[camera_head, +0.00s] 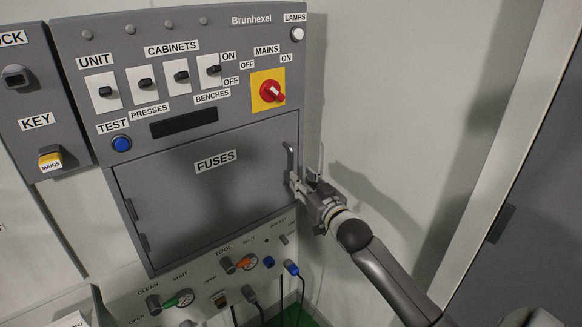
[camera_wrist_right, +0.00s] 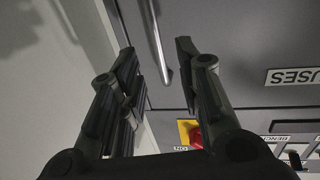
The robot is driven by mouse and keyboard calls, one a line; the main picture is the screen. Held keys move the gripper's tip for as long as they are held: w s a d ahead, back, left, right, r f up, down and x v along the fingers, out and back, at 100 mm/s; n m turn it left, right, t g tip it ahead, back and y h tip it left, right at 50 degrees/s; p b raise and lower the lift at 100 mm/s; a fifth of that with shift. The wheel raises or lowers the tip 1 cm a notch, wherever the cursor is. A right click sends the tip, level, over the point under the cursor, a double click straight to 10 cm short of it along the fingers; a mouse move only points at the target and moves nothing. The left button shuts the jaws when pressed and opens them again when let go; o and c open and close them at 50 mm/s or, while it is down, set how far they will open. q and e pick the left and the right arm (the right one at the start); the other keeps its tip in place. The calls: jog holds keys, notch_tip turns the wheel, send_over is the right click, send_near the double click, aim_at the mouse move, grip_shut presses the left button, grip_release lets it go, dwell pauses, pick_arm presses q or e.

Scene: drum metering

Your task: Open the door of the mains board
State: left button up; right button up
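The mains board's door (camera_head: 200,205) is a dark grey panel marked FUSES, and it looks closed in the head view. Its hinges show at the left edge. A slim upright bar handle (camera_head: 290,160) is at its right edge; the handle (camera_wrist_right: 157,42) also shows in the right wrist view. My right gripper (camera_head: 302,182) is at the door's right edge, by the lower part of the handle. In the wrist view its fingers are apart, with the handle in the gap between the tips. I cannot tell whether they touch it. My left gripper is not in view.
Above the door are several switches, a red MAINS knob (camera_head: 271,91) on a yellow plate and a blue TEST button (camera_head: 122,143). A KEY box (camera_head: 40,120) is at the left. A lower panel (camera_head: 190,275) has valves and plugs. Bare wall (camera_head: 390,90) lies to the right.

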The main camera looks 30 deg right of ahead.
aim_at(292, 169)
jog(key=shift+w+d+p, duration=0.2)
jog(key=shift+w, duration=1.1)
jog(key=shift+w+d+p, duration=0.15)
jog(key=shift+w, duration=1.15)
jog(key=shift+w+d+p, duration=0.2)
jog(key=shift+w, duration=1.1)
jog(key=shift+c, duration=0.4)
grip_shut()
